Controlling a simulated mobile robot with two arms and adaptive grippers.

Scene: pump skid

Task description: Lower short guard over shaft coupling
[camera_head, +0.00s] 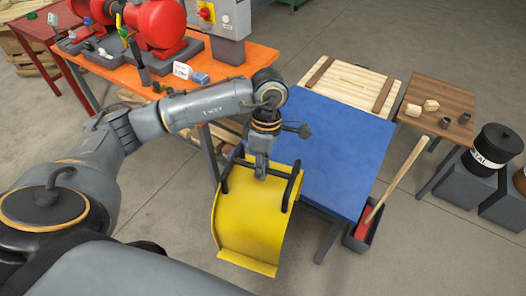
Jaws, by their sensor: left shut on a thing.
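The yellow guard (248,222) is a curved sheet with black handle bars near its upper end. My left gripper (261,170) is shut on the guard at the handle between these bars. The guard hangs tilted in front of the blue table's left edge, apart from the pump skid. The red pump and motor (160,28) stand on the orange bench at the upper left. I cannot clearly make out the shaft coupling among the parts there. My right gripper is not in view.
The blue table top (335,150) has clear room, with a wooden board (350,82) behind. A brown side table (438,105) holds small blocks. A grey control box (222,25) stands on the orange bench (262,58). A long wooden handle (398,180) leans from a floor tray.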

